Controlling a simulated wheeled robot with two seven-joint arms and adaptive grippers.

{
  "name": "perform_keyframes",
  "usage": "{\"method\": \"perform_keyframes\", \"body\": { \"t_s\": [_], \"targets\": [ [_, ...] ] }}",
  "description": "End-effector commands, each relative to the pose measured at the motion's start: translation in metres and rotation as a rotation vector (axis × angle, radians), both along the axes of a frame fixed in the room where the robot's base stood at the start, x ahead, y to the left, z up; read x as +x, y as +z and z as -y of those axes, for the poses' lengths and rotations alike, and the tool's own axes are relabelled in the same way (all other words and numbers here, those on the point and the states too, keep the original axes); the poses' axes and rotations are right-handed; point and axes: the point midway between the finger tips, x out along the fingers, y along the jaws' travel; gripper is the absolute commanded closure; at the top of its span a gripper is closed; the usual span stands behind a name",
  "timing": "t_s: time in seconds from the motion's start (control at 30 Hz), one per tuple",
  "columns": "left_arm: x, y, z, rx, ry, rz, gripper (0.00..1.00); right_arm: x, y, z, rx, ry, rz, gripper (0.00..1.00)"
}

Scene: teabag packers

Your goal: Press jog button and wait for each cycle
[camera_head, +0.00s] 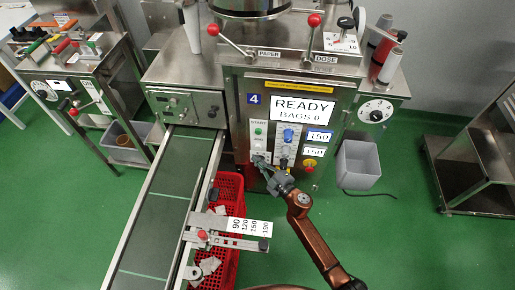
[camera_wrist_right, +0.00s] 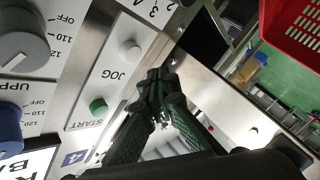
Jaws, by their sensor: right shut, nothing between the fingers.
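The packing machine's sign (camera_head: 303,108) reads "READY BAGS 0". Its control panel holds the white jog button (camera_wrist_right: 130,48), labelled JOG, and the green start button (camera_wrist_right: 98,106), which also shows in the head view (camera_head: 258,131). My right gripper (camera_head: 260,160) is at the lower end of the button strip in the head view and covers part of it. In the right wrist view its closed, empty fingertips (camera_wrist_right: 158,84) appear beside the strip, to the right of the jog button, with a visible gap in the picture. I cannot tell their depth from the panel. My left gripper is not in view.
A conveyor (camera_head: 165,205) runs toward the front left. A red crate (camera_head: 231,190) stands beside it under a length scale (camera_head: 240,225). A grey bin (camera_head: 358,165) hangs right of the panel. Knobs (camera_wrist_right: 25,50) sit close to the buttons. Green floor is open at right.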

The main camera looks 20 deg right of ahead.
Motion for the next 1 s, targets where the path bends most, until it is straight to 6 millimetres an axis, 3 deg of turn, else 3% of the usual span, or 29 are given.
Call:
{"method": "perform_keyframes", "body": {
  "t_s": [0.3, 1.0],
  "targets": [
    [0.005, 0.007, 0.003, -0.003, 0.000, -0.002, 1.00, 0.020, 0.000, 0.008, -0.001, 0.000, 0.000, 1.00],
    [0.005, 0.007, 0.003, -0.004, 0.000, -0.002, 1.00, 0.021, 0.000, 0.009, 0.000, 0.000, 0.000, 1.00]
  ]
}}
